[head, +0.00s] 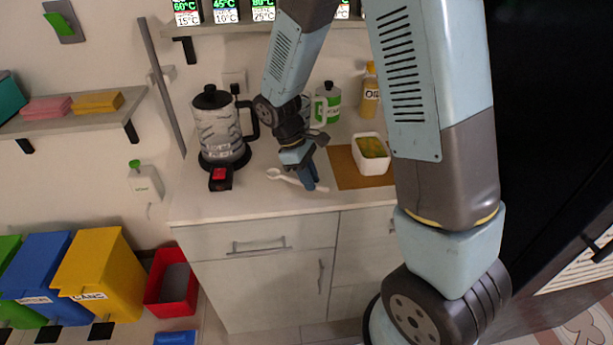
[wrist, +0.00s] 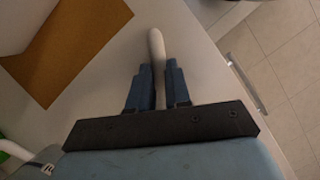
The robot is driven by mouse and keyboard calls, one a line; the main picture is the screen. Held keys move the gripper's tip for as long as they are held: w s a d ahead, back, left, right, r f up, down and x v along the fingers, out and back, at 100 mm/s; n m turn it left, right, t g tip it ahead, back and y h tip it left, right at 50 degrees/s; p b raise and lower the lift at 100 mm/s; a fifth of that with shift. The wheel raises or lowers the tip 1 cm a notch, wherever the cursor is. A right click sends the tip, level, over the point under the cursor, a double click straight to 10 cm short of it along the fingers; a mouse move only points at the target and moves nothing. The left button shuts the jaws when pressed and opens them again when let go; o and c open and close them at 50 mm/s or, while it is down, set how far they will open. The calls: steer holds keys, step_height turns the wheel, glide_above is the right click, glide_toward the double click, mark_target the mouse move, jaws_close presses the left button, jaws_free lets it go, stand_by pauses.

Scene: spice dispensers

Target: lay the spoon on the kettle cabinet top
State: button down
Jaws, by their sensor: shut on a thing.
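The white spoon (head: 284,177) is at the cabinet top's front part, right of the kettle; its bowl end points left toward the kettle. My gripper (head: 312,185) is shut on the spoon's handle, low over the top. In the wrist view the pale handle (wrist: 157,50) runs between the two blue fingers (wrist: 157,85) and sticks out past them. I cannot tell whether the spoon touches the surface. The kettle (head: 218,128), grey with a black lid and handle, stands on its base at the left of the kettle cabinet top (head: 225,205).
A brown mat (head: 346,172) with a white tub (head: 371,158) of yellow-green food lies right of my gripper. A green-labelled jug (head: 327,103) and an oil bottle (head: 370,92) stand behind. The front strip of the top is clear. A red bin (head: 172,280) stands on the floor.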

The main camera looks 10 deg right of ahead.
steer(key=c, duration=1)
jaws_free()
steer(key=shift+r, duration=0.1)
steer(key=v, duration=1.3)
steer(key=shift+w+a+r, duration=0.1)
steer(key=shift+r, duration=0.15)
